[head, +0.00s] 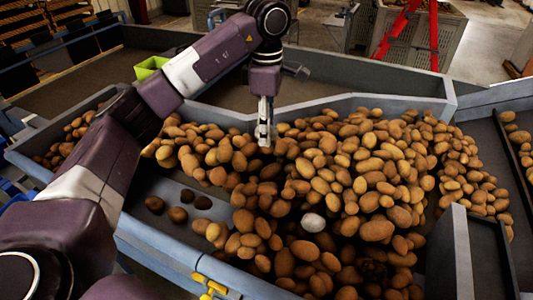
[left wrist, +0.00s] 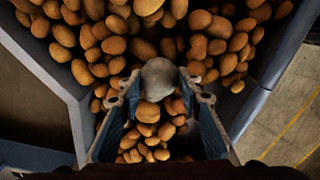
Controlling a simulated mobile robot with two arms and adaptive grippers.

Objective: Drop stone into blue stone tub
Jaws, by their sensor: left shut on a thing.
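My left gripper (head: 265,138) points down over the back of the potato heap in the head view. In the left wrist view the gripper (left wrist: 161,88) is shut on a round grey stone (left wrist: 160,78) between its fingertips. In the head view the held stone is mostly hidden by the fingers. A second pale lump (head: 313,222), which looks like a stone, lies among the potatoes at the middle front. I cannot make out the blue stone tub for certain; a blue edge (head: 17,204) shows at the far left, mostly hidden behind my arm. My right gripper is not in view.
Potatoes (head: 345,165) are heaped across the grey-blue grader bed. Several dark lumps (head: 178,214) lie on the bare bed at left. A green container (head: 150,67) stands at the back left. Raised walls (head: 340,103) border the bed, and a divider (head: 455,250) stands at right.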

